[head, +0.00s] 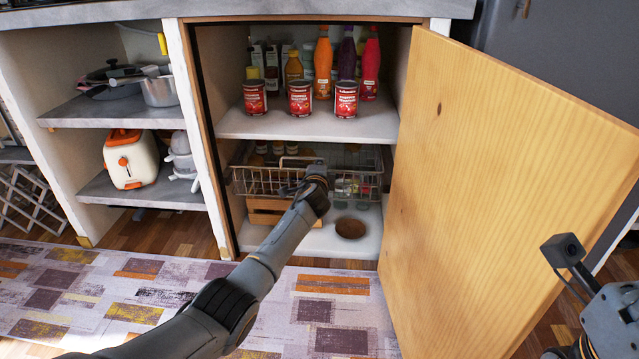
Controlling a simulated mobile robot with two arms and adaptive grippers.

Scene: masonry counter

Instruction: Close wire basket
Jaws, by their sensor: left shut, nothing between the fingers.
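The wire basket (258,182) is a dark metal grid basket in the lower part of the open cabinet, below the shelf with cans. It appears slid forward, with its front at the cabinet opening. My left gripper (296,187) is at the front of the basket, around its middle to right part. It is shut with nothing held. The arm hides some of the basket front, and I cannot tell whether the fingers touch the wire. Part of my right arm (612,312) shows at the lower right edge, in front of the door; its fingers cannot be made out.
The wooden cabinet door (490,190) stands wide open on the right. Red cans (299,98) and bottles (371,65) stand on the shelf above. A wooden crate (266,210) and a brown round item (351,228) are below the basket. A patterned rug (130,290) covers the floor.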

